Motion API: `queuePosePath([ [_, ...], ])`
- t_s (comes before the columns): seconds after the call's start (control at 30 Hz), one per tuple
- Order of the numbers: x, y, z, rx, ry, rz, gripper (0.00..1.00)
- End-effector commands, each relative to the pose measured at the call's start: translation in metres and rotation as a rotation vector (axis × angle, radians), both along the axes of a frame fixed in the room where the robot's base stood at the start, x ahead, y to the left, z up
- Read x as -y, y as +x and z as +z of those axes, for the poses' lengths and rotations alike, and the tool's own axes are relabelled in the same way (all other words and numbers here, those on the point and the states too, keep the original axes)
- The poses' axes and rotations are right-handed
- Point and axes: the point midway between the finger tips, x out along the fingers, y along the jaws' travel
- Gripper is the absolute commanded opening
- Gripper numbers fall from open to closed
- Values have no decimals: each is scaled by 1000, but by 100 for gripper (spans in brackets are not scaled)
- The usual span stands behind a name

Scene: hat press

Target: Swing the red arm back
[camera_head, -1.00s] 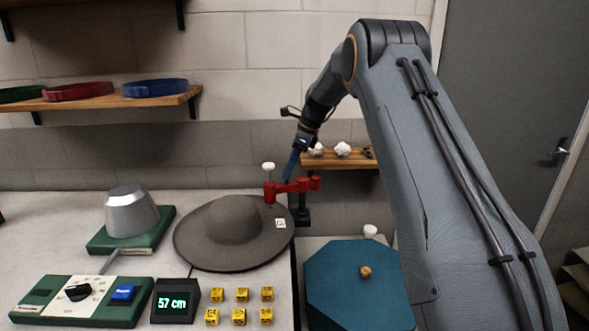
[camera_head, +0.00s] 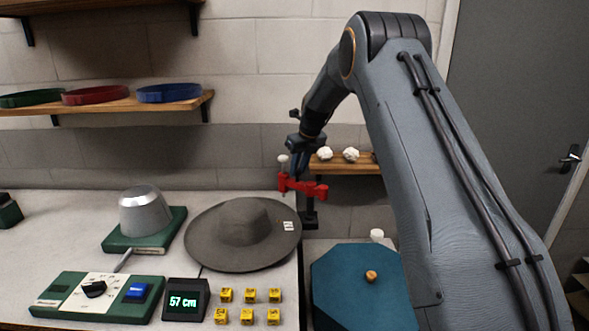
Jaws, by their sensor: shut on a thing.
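The red arm (camera_head: 304,187) sits on a dark post (camera_head: 309,212) behind and right of the grey felt hat (camera_head: 243,232). A white-topped knob (camera_head: 283,159) stands up at its left end. That end now shows just above the hat's back right brim, and the red arm slopes slightly down to the right. My gripper (camera_head: 297,167) reaches down onto the red arm from above, beside the knob. It is shut on the red arm; the fingertips are small and dark, so the exact contact is hard to see.
A blue-green octagonal box (camera_head: 362,295) with a wooden knob stands right of the hat. A small shelf (camera_head: 345,168) with white lumps is behind the red arm. A metal block on a green base (camera_head: 145,213), a control panel (camera_head: 97,297) and yellow cubes (camera_head: 248,306) stand left and in front.

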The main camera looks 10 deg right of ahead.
Motion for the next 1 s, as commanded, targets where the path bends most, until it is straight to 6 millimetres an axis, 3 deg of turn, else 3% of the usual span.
queuePosePath([
  [0.4,8,8,1,2,-1,-233,0],
  [1.0,11,10,1,1,-1,-284,0],
])
